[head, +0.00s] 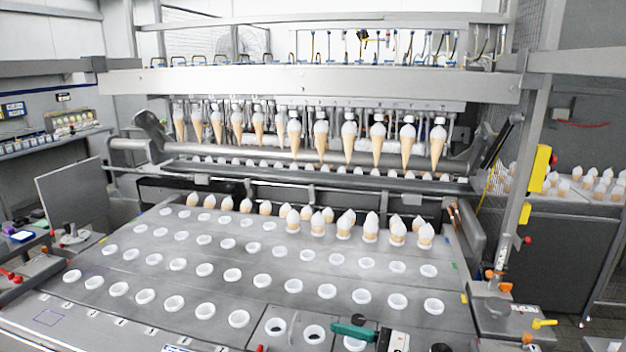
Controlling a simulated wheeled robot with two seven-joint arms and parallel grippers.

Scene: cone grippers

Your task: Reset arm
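Neither of my grippers can be made out in the head view, and no arm of mine is clearly visible. A row of ice cream cones with white tops (320,140) hangs point down from the machine's cone grippers under the steel beam (310,84). More cones with white tops (370,226) stand in holders at the back right of the sloped steel deck (200,256).
Rows of empty white ring holders (232,275) cover the deck's front and left. A green handle (354,332) lies at the front edge. A steel post (525,180) with a yellow box (540,168) stands right. More cones (600,185) stand on a far-right table.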

